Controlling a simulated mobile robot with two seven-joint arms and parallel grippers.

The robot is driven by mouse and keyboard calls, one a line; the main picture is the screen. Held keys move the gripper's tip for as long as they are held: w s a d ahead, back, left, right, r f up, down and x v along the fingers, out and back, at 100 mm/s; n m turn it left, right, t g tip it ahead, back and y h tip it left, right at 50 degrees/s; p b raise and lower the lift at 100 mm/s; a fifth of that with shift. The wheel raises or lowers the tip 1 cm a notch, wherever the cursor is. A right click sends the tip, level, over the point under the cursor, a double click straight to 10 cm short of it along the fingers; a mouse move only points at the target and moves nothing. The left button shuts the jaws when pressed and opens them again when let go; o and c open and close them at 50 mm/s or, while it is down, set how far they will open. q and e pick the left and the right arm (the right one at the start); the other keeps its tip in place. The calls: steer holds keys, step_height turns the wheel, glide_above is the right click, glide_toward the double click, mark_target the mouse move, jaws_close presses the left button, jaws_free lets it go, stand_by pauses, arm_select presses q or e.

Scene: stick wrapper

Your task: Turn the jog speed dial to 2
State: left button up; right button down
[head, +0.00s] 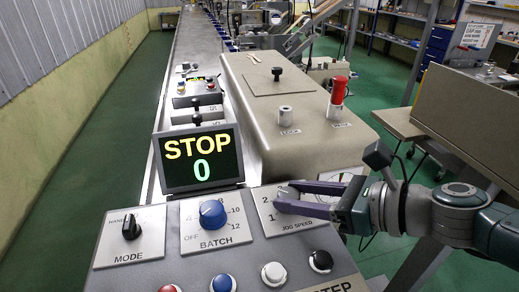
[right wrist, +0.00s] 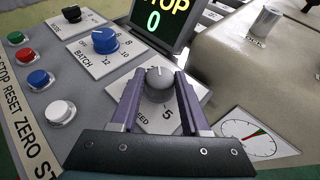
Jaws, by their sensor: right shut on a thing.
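The jog speed dial (right wrist: 160,84) is a grey round knob on a white plate (right wrist: 150,118) at the right of the control panel. My right gripper (head: 284,198) reaches in from the right in the head view. In the right wrist view its two purple fingers (right wrist: 160,78) stand on either side of the dial, shut on it. A light pointer mark shows on top of the dial, toward the display side. Fingers cover part of the scale, and I cannot tell which number the mark meets. My left gripper is not in view.
The display (head: 200,159) reads STOP 0. Left of the jog plate are the blue batch dial (head: 213,213) and black mode knob (head: 131,227). Several push buttons, including a white one (head: 274,273), lie in front. A beige housing (head: 300,110) rises behind.

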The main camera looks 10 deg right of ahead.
steer(key=shift+w+d+f+n+g+y+b, duration=0.1)
steer(key=shift+n+g+y+b, duration=0.7)
steer(key=shift+b, duration=0.25)
steer(key=shift+n, duration=0.3)
steer(key=shift+c, duration=2)
jaws_free()
steer(key=shift+g, duration=0.3)
steer(key=p+v, duration=0.1)
steer(key=v, duration=0.9)
